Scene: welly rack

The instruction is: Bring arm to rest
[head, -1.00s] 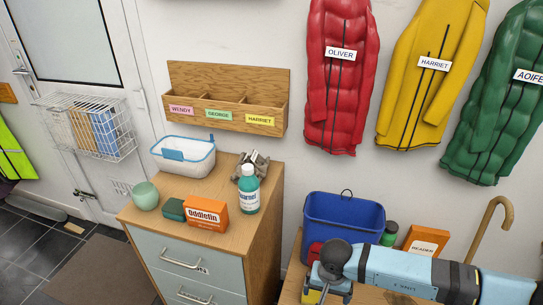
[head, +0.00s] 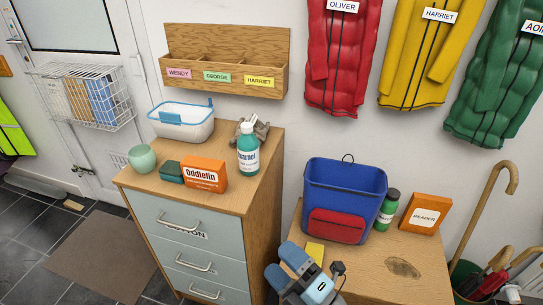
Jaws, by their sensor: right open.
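My right gripper (head: 283,262) is at the bottom centre of the head view, low beside the front left of the wooden bench top (head: 385,280). Its two blue-grey fingers are apart, and nothing shows between them. The arm behind it is mostly out of frame. My left gripper is not in view.
On the bench stand a blue backpack (head: 345,190) with a red pocket, a green bottle (head: 387,214), an orange box (head: 426,213) and a small yellow item (head: 315,252) close to my gripper. The drawer cabinet (head: 185,232) is left. Umbrellas (head: 488,284) stand right.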

